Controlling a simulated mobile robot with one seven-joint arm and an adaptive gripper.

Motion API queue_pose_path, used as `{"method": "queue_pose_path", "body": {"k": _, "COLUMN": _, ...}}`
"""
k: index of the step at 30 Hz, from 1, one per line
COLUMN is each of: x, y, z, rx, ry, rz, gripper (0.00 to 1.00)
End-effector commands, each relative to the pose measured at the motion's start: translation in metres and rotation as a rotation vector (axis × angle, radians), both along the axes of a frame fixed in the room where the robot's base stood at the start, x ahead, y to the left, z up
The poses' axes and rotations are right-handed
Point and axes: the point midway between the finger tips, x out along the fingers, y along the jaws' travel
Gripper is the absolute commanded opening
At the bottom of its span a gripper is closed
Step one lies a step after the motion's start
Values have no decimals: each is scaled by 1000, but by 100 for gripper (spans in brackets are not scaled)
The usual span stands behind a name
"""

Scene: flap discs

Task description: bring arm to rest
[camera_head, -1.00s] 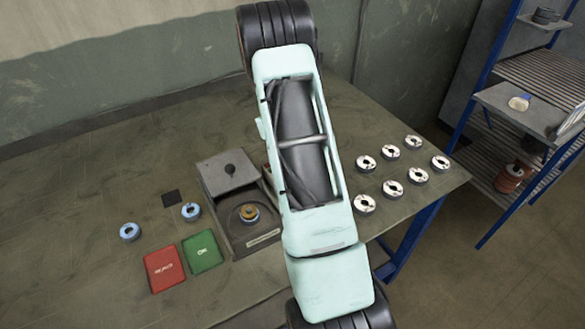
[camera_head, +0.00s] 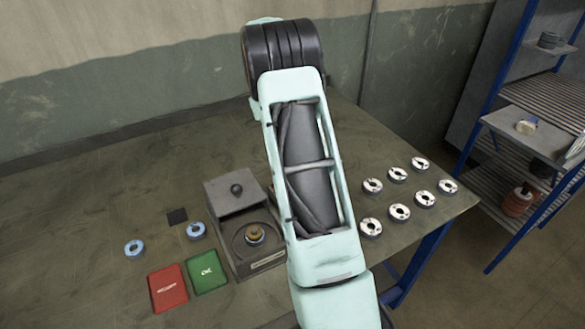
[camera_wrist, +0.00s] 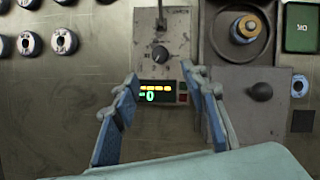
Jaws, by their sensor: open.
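My arm (camera_head: 305,160) spans the middle of the head view, with pale green links and black joints. It hides part of the table and the far end of the arm. My gripper (camera_wrist: 165,105) shows in the wrist view with its two blue fingers apart and nothing between them. Beyond the fingertips lies a small device with a lit display (camera_wrist: 155,93) and a knob (camera_wrist: 160,53). The gripper itself does not show in the head view.
The table (camera_head: 90,200) holds a grey fixture (camera_head: 232,192) with a brown-centred disc (camera_head: 255,234), a red pad (camera_head: 168,288), a green pad (camera_head: 206,271), two blue rings (camera_head: 134,249) and several white discs (camera_head: 400,212) at right. A blue-framed shelf (camera_head: 490,110) stands at the right.

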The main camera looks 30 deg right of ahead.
Motion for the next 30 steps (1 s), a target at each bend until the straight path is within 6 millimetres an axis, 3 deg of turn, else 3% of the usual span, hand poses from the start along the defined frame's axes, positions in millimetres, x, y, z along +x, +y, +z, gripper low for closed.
{"method": "queue_pose_path", "body": {"k": 21, "x": 6, "y": 7, "z": 7, "rx": -2, "ry": -16, "rz": -1, "gripper": 40}}
{"method": "queue_pose_path", "body": {"k": 23, "x": 12, "y": 17, "z": 10, "rx": -3, "ry": -47, "rz": -2, "gripper": 40}}
{"method": "queue_pose_path", "body": {"k": 26, "x": 29, "y": 51, "z": 19, "rx": 0, "ry": -142, "rz": -14, "gripper": 40}}
{"method": "queue_pose_path", "body": {"k": 30, "x": 55, "y": 119, "z": 44, "rx": 41, "ry": -338, "rz": -60, "gripper": 40}}
